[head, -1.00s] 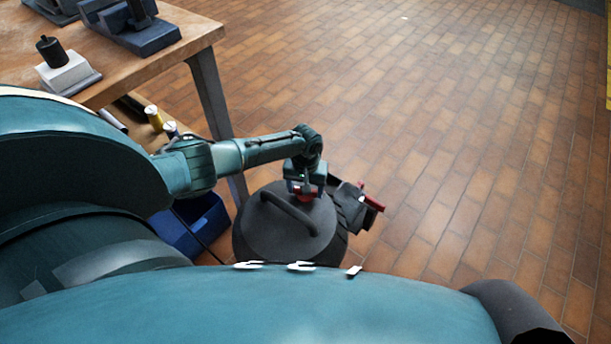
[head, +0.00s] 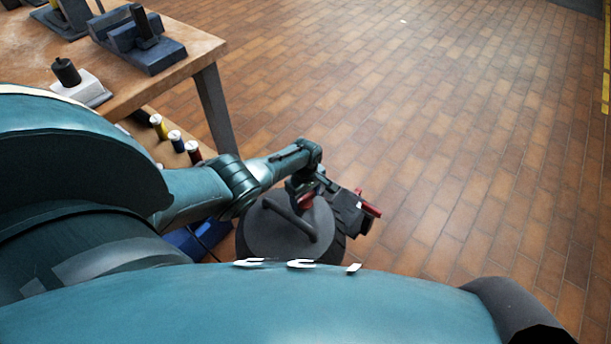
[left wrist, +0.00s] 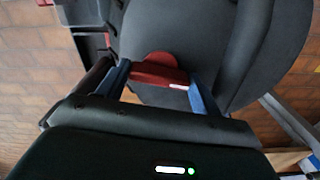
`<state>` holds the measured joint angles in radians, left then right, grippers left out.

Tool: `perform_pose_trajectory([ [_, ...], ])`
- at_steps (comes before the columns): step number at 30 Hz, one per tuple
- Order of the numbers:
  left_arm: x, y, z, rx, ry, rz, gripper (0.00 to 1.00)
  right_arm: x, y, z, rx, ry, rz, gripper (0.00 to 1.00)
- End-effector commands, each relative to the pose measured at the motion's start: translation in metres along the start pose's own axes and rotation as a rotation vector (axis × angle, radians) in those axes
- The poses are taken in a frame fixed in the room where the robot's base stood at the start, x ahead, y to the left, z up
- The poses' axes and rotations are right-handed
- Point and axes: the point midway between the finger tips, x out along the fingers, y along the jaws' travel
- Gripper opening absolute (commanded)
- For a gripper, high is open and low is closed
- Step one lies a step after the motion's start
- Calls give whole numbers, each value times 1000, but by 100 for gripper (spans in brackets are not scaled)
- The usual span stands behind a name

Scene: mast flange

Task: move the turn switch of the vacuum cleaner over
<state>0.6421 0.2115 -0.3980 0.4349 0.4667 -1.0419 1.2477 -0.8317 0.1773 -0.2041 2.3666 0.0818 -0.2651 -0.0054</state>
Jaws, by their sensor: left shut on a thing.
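The vacuum cleaner (head: 270,235) is a dark grey round canister with a curved handle, standing on the tiled floor beyond my body. Its red turn switch (head: 306,201) sits on top beside the handle and is partly hidden by my left gripper. In the left wrist view the red switch (left wrist: 158,72) lies between the two blue fingers of my left gripper (left wrist: 161,84), which is shut on it. The white mark on the switch is near the right finger. My right gripper is not in view.
A wooden workbench (head: 190,50) with grey fixtures stands at the upper left. Several small coloured cylinders (head: 176,140) stand on its lower shelf. A blue bin (head: 190,242) is left of the cleaner. A black part with red ends (head: 352,213) is at its right. Floor farther right is clear.

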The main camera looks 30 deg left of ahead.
Motion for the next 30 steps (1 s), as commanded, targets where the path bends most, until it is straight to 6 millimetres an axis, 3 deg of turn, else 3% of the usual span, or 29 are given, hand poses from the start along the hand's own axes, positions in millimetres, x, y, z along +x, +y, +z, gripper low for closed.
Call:
perform_pose_trajectory([
  [12,0,-2,-1,-195,3,-5,43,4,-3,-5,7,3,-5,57],
  [29,0,-2,-2,-228,4,-4,43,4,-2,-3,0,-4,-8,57],
  [30,0,-2,-2,-228,4,-4,67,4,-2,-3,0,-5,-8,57],
])
